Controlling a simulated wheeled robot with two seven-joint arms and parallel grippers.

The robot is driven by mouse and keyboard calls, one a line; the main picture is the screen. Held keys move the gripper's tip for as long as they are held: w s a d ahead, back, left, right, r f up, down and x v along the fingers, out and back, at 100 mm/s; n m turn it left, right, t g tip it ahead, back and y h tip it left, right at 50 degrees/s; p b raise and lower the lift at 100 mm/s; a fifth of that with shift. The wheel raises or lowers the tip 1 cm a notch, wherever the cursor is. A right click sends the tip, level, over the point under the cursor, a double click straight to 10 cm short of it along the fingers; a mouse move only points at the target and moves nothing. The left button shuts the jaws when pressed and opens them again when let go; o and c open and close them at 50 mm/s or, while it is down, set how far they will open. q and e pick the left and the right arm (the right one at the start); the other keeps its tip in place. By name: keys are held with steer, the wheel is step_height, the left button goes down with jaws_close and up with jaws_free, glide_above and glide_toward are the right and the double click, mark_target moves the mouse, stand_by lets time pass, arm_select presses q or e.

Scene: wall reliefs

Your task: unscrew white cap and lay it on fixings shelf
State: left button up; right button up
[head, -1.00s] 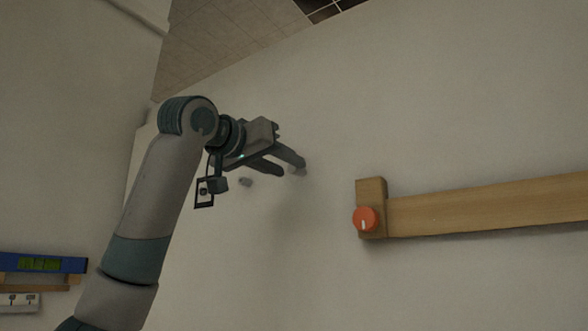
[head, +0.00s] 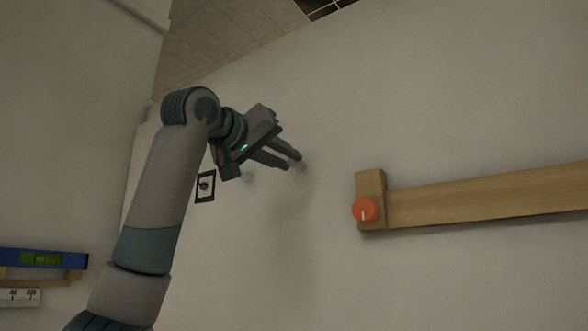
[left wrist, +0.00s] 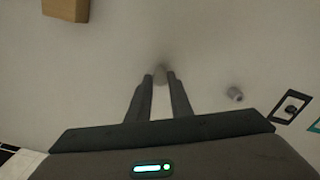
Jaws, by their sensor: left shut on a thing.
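My left gripper (head: 292,162) is at the pale wall, its two fingers pointing at it. In the left wrist view the gripper (left wrist: 160,82) is shut on a small pale cap (left wrist: 160,74) between its fingertips. The cap is close to or against the wall; I cannot tell whether it is still on its thread. In the head view the cap is mostly hidden by the fingers. A wooden ledge (head: 50,282) on the left wall may be the fixings shelf, but I cannot tell. My right gripper is not in view.
A small pale stud (left wrist: 235,93) and a black-framed square (head: 205,187) are on the wall beside the gripper. A wooden rail (head: 480,197) with an orange dial (head: 365,209) is to the right. A blue level (head: 43,259) lies at the left. Wall between gripper and rail is clear.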

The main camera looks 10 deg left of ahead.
arm_select(q)
steer(key=shift+f+n+b, duration=0.1)
steer(key=shift+n+b, duration=0.2)
steer(key=shift+n, duration=0.6)
steer(key=shift+n, duration=0.3)
steer(key=n+b, duration=0.1)
steer(key=n, duration=0.2)
steer(key=shift+s+b, duration=0.1)
steer(key=shift+b, duration=0.25)
steer(key=shift+d+n, duration=0.1)
steer(key=shift+n, duration=0.8)
steer(key=shift+b, duration=0.3)
